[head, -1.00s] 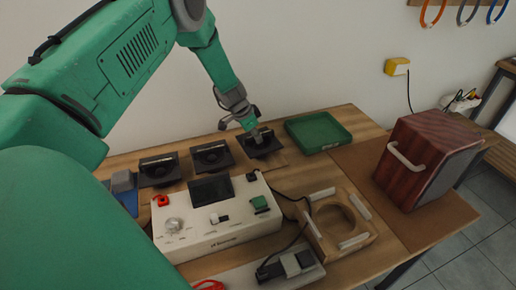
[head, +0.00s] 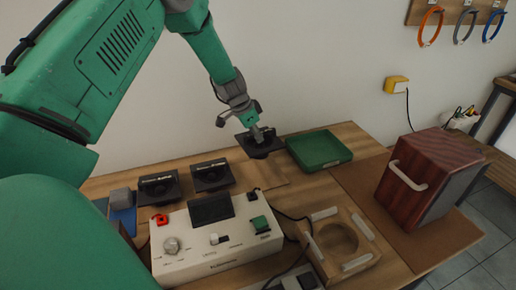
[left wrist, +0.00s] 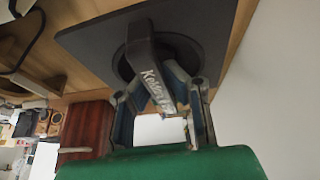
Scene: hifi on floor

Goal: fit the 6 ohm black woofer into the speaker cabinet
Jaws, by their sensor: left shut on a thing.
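My left gripper (head: 262,134) is shut on a black woofer (head: 258,147) with a square frame and holds it above the back of the table. In the left wrist view the gripper (left wrist: 168,95) grips a bar at the middle of the woofer (left wrist: 195,22). Its ohm marking cannot be read. Two similar black woofers (head: 212,175) (head: 158,187) lie to the left on the table. The red-brown wood-grain speaker cabinet (head: 428,175) with a pale handle stands at the right; its opening is not visible. My right gripper is not in view.
A green tray (head: 319,150) sits right of the held woofer. A white meter box (head: 215,243) with a dark screen and a wooden fixture with a round hole (head: 338,243) stand in front, with a black cable between. Brown mat (head: 375,185) is bare left of the cabinet.

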